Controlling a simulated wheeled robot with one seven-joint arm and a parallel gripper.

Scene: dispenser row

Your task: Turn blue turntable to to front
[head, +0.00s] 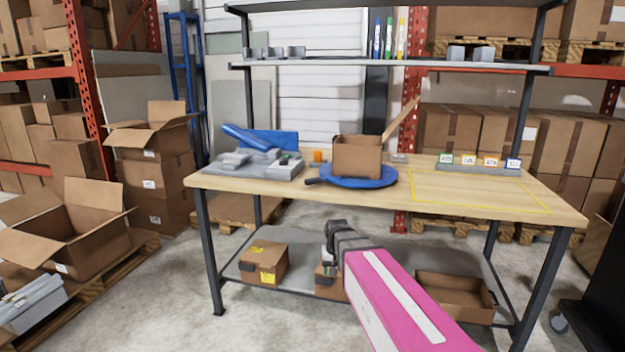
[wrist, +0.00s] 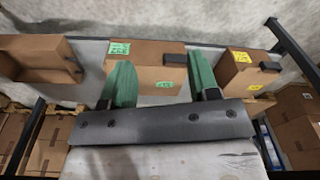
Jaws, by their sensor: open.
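The blue turntable (head: 380,182) lies on the workbench near its front edge, with a dark handle (head: 312,181) sticking out to the left. An open cardboard box (head: 357,157) stands on it, with one flap raised to the right. My gripper (head: 329,243) is in front of the bench, below the tabletop in the picture and apart from the turntable. In the wrist view its two green fingers (wrist: 160,82) are spread, with no object held between them. The turntable does not show in the wrist view.
A grey device with a blue part (head: 262,155) sits left of the turntable. A yellow outlined area (head: 475,195) to the right is bare, with labelled dispensers (head: 480,161) behind it. The lower shelf holds cardboard boxes (head: 263,263); one box (wrist: 145,65) appears behind my fingers.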

